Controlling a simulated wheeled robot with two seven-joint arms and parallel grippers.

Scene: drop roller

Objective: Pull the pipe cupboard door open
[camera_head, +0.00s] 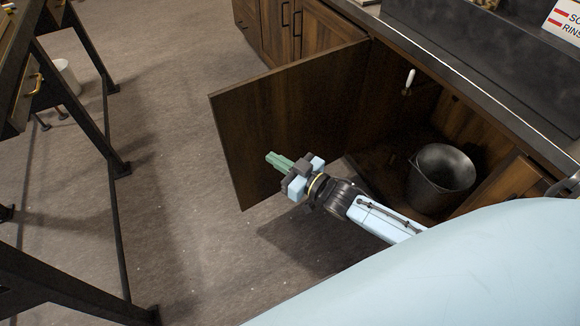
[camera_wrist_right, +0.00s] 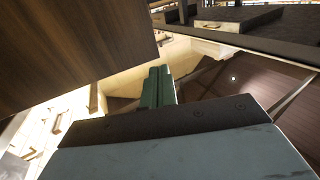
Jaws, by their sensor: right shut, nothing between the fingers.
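The pipe cupboard door (camera_head: 285,118) is a dark wooden panel and stands swung wide open in the head view. My right gripper (camera_head: 272,158) is in front of the door's inner face, near its lower part. Its green fingers are together and hold nothing; they also show in the right wrist view (camera_wrist_right: 157,88). In the right wrist view a dark wooden panel, apparently the door (camera_wrist_right: 75,45), fills the upper left. I cannot tell whether the gripper touches it. The door's outer face and any handle there are hidden. My left gripper is not in view.
Inside the open cupboard (camera_head: 385,150) are a black bucket (camera_head: 441,175) and a small white-handled item (camera_head: 409,80). A worktop edge (camera_head: 480,95) runs above. A dark-legged table (camera_head: 65,90) stands on the left, with clear floor (camera_head: 180,190) between it and the door.

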